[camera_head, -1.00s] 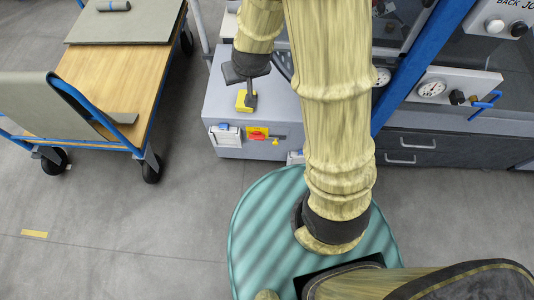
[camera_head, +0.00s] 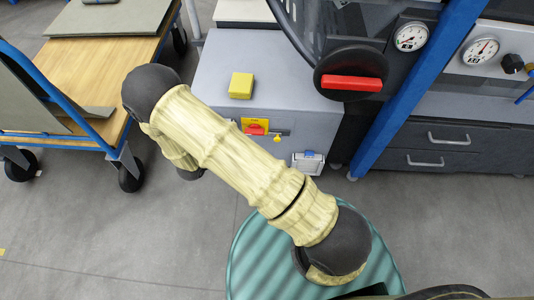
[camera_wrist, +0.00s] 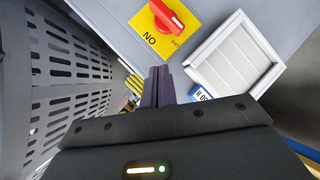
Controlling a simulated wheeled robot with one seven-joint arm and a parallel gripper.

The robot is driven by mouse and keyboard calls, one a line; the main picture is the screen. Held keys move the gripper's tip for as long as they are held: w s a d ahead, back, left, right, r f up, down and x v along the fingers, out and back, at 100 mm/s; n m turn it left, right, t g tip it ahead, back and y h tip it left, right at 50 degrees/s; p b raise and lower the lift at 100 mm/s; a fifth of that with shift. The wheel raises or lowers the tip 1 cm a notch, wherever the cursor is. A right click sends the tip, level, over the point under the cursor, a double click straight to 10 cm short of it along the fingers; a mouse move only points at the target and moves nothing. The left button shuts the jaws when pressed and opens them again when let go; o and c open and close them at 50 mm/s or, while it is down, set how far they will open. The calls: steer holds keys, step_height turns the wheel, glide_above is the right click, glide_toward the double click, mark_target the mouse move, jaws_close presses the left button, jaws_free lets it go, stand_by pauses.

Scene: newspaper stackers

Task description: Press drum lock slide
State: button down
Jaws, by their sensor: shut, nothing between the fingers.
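On the front of the grey cabinet (camera_head: 218,92) in the head view, a small slide with a yellow knob (camera_head: 277,138) sits right of a red rotary switch (camera_head: 255,129) on a yellow plate. The slide looks like the lock slide, but I cannot be sure. My gripper is hidden behind my arm in the head view. In the wrist view, my gripper (camera_wrist: 158,72) is shut and empty. Its tips are near the red switch (camera_wrist: 168,17), just off its yellow plate in the picture. I cannot tell whether they touch the cabinet. I cannot pick out the slide there.
A white-framed holder (camera_wrist: 236,55) is right of the fingers, and a slotted grey panel (camera_wrist: 60,75) is at left. A yellow block (camera_head: 241,85) lies on the cabinet. A black disc with a red handle (camera_head: 352,83) is above right. A wooden cart (camera_head: 100,60) stands left.

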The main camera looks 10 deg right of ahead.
steer(key=s+f+n+t+h+b, duration=0.1)
steer(key=s+f+h+b, duration=0.3)
steer(key=f, duration=0.5)
steer(key=shift+s+d+f+n+b, duration=0.35)
steer(key=shift+s+n+b, duration=0.25)
steer(key=shift+s+b, duration=0.3)
steer(key=b, duration=0.4)
glide_toward(276, 135)
steer(key=w+a, duration=0.1)
steer(key=w, duration=0.2)
steer(key=d+b, duration=0.1)
steer(key=d+f, duration=0.1)
steer(key=d, duration=0.1)
steer(key=shift+d+b, duration=0.15)
steer(key=shift+b, duration=0.25)
steer(key=shift+d, duration=0.5)
steer(key=shift+r, duration=0.1)
